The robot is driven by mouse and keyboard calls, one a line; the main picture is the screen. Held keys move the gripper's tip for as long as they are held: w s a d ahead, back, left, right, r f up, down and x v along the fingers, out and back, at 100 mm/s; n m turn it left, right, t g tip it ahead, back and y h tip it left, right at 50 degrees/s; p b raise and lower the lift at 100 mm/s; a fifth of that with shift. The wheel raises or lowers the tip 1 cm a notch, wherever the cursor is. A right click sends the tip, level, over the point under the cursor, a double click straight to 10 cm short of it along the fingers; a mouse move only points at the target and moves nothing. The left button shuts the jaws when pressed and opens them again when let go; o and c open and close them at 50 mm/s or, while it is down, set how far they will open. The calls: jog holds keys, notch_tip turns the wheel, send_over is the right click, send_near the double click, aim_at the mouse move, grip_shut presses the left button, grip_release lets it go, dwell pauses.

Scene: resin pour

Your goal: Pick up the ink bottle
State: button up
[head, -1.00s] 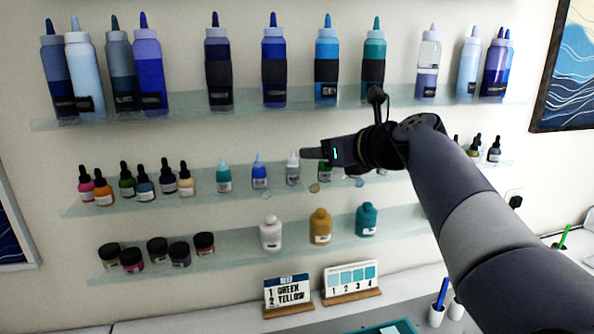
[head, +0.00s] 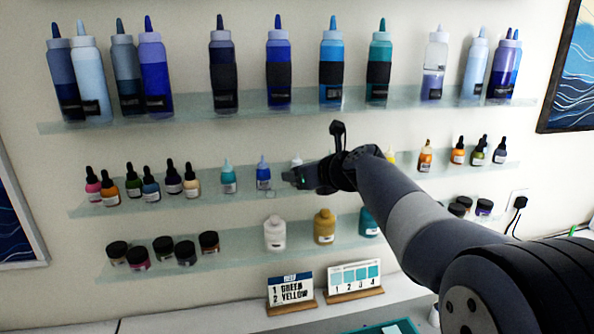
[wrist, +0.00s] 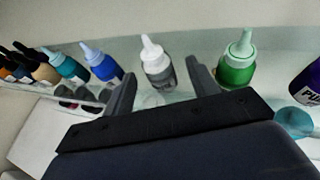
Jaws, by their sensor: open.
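Several small bottles stand on the middle glass shelf (head: 110,206); which one is the ink bottle I cannot tell. A clear and grey bottle with a white nozzle (wrist: 157,62) stands upright between and beyond my fingertips in the wrist view. In the head view its white tip (head: 296,161) shows just above my gripper (head: 288,178), which hides most of it. My gripper is open and empty, in front of the shelf. A green bottle (wrist: 237,62) stands right of the fingers, and a blue bottle (wrist: 101,62) stands to their left.
A teal bottle (head: 228,178) and dropper bottles (head: 151,186) stand further left on the same shelf. Tall squeeze bottles (head: 331,70) line the shelf above. Jars and wide bottles (head: 275,234) stand on the shelf below. My arm covers part of the right side.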

jog(key=shift+w+a+f, duration=0.25)
jog(key=shift+w+a, duration=0.05)
jog(key=shift+w, duration=0.15)
jog(key=shift+c, duration=0.5)
jog(key=c, duration=1)
jog(key=shift+r, duration=0.1)
jog(key=shift+s+r, duration=0.25)
jog(key=shift+r, duration=0.25)
notch_tip(320, 180, up, 6)
jog(key=s+d+b, duration=0.1)
jog(key=s, duration=0.5)
jog(key=s+d+b, duration=0.1)
jog(key=s+b, duration=0.1)
jog(key=s, duration=0.4)
jog(key=s+d+b, duration=0.1)
jog(key=s+d, duration=0.1)
jog(key=s, duration=0.5)
jog(key=shift+s, duration=0.1)
